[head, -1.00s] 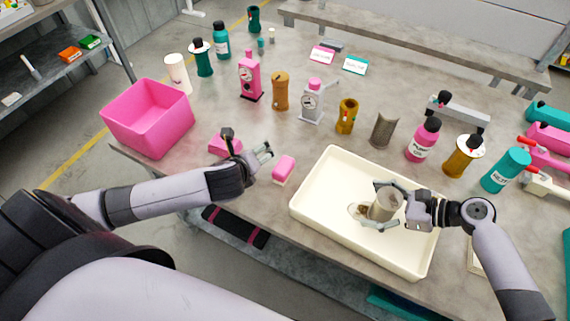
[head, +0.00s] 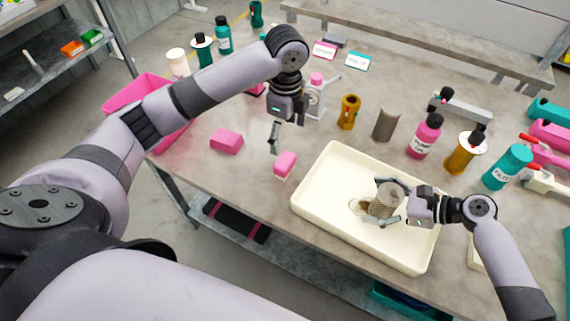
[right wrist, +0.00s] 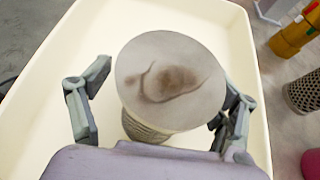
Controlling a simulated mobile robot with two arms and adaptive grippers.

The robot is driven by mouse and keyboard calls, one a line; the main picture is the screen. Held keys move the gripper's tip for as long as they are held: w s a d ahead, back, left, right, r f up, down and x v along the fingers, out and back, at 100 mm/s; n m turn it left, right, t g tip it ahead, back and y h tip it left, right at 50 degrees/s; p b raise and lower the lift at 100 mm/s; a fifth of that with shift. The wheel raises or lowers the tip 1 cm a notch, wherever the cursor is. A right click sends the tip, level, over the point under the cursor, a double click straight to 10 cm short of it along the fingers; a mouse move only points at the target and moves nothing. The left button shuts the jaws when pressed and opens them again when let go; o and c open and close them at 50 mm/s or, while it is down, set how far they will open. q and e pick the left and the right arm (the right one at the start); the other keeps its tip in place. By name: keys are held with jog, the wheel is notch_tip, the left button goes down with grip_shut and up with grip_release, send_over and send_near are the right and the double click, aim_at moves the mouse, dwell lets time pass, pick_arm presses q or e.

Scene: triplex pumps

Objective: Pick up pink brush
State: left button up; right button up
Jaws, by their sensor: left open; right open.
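The pink brush (head: 285,164) looks like a small pink block with a pale underside, lying on the table left of the cream tray (head: 318,170). My left gripper (head: 287,128) is open and empty, pointing down above and just behind it. A second plain pink block (head: 227,141) lies further left. My right gripper (head: 380,203) is open, its fingers on both sides of a grey cylinder (head: 389,196) standing in the tray. In the right wrist view the cylinder (right wrist: 170,80) has a brown-stained flat top. The left finger stands apart from it; contact on the right is unclear.
A pink bin (head: 130,90) is partly hidden behind my left arm. A pink bottle (head: 424,137) stands behind the tray. The table's front edge is close.

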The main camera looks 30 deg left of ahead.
aim_at(285, 160)
pick_arm(q)
notch_tip(285, 160, down, 6)
jog(key=f, duration=0.2)
jog(key=s+f, duration=0.1)
jog(key=f, duration=0.1)
jog(key=shift+d+f, duration=0.1)
jog(key=shift+f, duration=0.05)
jog(key=shift+w+f, duration=0.1)
jog(key=shift+f, duration=0.35)
jog(key=shift+c, duration=0.4)
jog(key=c, duration=1.3)
notch_tip(285, 160, up, 10)
jog(key=shift+r, duration=0.1)
